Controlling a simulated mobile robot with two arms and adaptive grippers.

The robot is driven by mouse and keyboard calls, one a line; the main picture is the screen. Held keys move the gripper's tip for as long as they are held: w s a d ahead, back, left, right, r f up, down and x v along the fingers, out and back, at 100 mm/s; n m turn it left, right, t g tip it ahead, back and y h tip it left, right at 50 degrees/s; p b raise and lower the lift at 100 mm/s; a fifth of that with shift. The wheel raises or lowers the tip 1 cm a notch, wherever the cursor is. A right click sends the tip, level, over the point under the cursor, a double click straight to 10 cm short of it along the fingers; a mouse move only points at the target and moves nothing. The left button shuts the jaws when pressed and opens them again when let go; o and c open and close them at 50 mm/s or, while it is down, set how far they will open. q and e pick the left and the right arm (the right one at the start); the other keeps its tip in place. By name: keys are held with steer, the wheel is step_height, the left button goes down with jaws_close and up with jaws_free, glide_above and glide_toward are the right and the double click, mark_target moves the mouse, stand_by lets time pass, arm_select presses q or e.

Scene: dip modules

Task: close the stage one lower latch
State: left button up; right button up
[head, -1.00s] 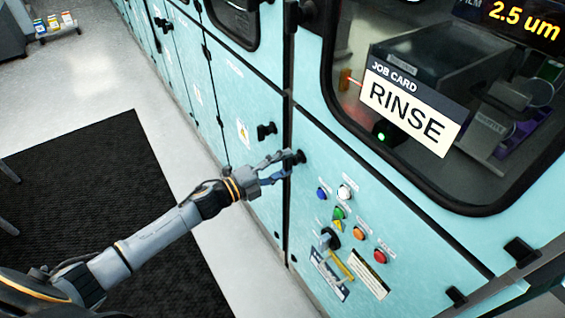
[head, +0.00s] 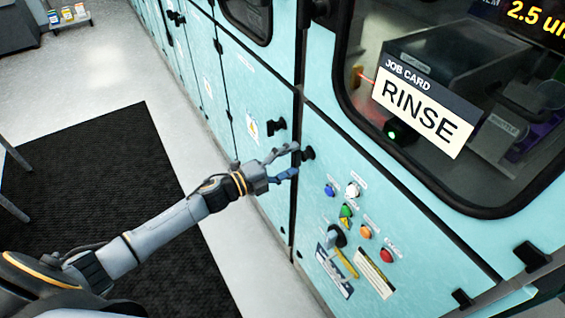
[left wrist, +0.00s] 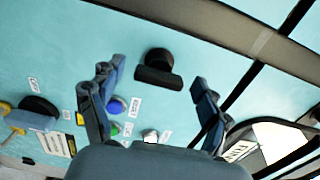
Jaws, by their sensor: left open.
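A black latch (head: 308,154) sits on the pale blue lower panel, by the vertical seam and under the window. My left gripper (head: 289,162) is open just left of it in the head view, with nothing held. In the left wrist view the latch (left wrist: 158,68) shows as a round black base with a black handle bar, between and beyond the two spread fingers. The fingers look apart from it. A second black latch (head: 276,127) is on the adjoining panel to the left. My right gripper is out of view.
Below the latch are coloured buttons, including a blue one (head: 329,190) and a red one (head: 386,255), and a black rotary switch (head: 338,236) with a yellow handle. A RINSE card (head: 425,105) is on the window. The floor with a dark mat (head: 95,180) is open at left.

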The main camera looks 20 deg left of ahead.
arm_select(q)
steer(key=v, duration=1.2)
steer(key=shift+w, duration=0.1)
steer(key=s+a+f+n+y, duration=0.1)
steer(key=a+f+n+y, duration=0.25)
steer(key=f, duration=0.45)
steer(key=a+f+n+y, duration=0.3)
steer(key=f+n, duration=0.2)
steer(key=f, duration=0.4)
steer(key=s+a+f+n+g+y, duration=0.1)
steer(key=s+f+n+g+y, duration=0.15)
steer(key=s+f, duration=0.4)
steer(key=s+a+f+n+g+y, duration=0.1)
steer(key=s+f+n, duration=0.25)
steer(key=f, duration=0.65)
steer(key=s+d+f+n+g, duration=0.2)
steer(key=s+f, duration=0.3)
steer(key=s, duration=0.5)
steer(key=s+d+f+n+g, duration=0.3)
steer(key=s+d+f+g, duration=0.1)
steer(key=s, duration=0.6)
steer(key=s+d+f+n+g+y, duration=0.1)
steer(key=s+d+f+n+g, duration=0.2)
steer(key=s+f, duration=0.5)
steer(key=shift+s+d+f+g, duration=0.15)
steer(key=shift+s+d+g, duration=0.2)
steer(key=shift+s+d, duration=0.5)
steer(key=shift+a+n, duration=0.2)
steer(key=shift+n, duration=0.05)
steer(key=shift+c, duration=0.5)
